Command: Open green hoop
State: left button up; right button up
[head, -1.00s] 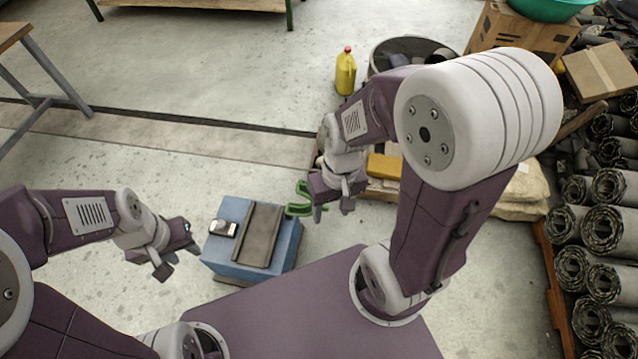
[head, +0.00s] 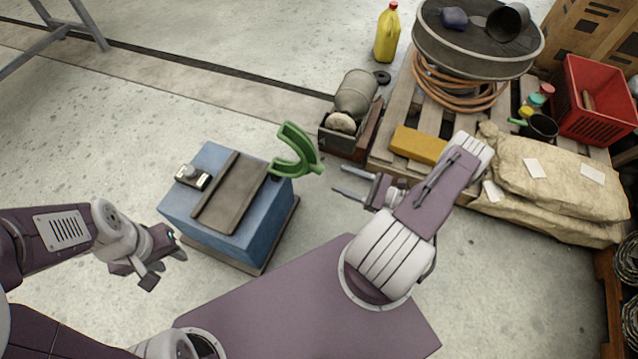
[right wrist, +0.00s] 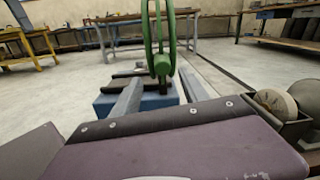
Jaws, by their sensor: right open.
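The green hoop (head: 308,158) stands at the right edge of a blue box (head: 222,225). In the head view it is a thick C shape with its gap to the left. In the right wrist view it shows nearly edge-on as two upright green bands (right wrist: 160,35) above a round green hub. My right gripper (head: 337,179) is open and empty. Its fingers point left toward the hoop, just right of it, apart in the head view. My left gripper (head: 163,270) is open and empty, left of the box.
A dark strip (head: 230,193) and a small metal device (head: 192,177) lie on the box top. Right of the hoop stands a small dark crate (head: 345,142) with a grey cylinder. A pallet beyond carries a yellow block (head: 418,145), sacks (head: 555,180) and a red crate (head: 597,95).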

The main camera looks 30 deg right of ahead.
aim_at(320, 170)
jog(key=b+x, duration=0.2)
jog(key=x, duration=0.5)
jog(key=shift+w+f, duration=0.15)
jog(key=shift+w, duration=0.3)
jog(key=shift+w+a, duration=0.25)
jog(key=shift+w, duration=0.05)
grip_shut()
dwell(0.8)
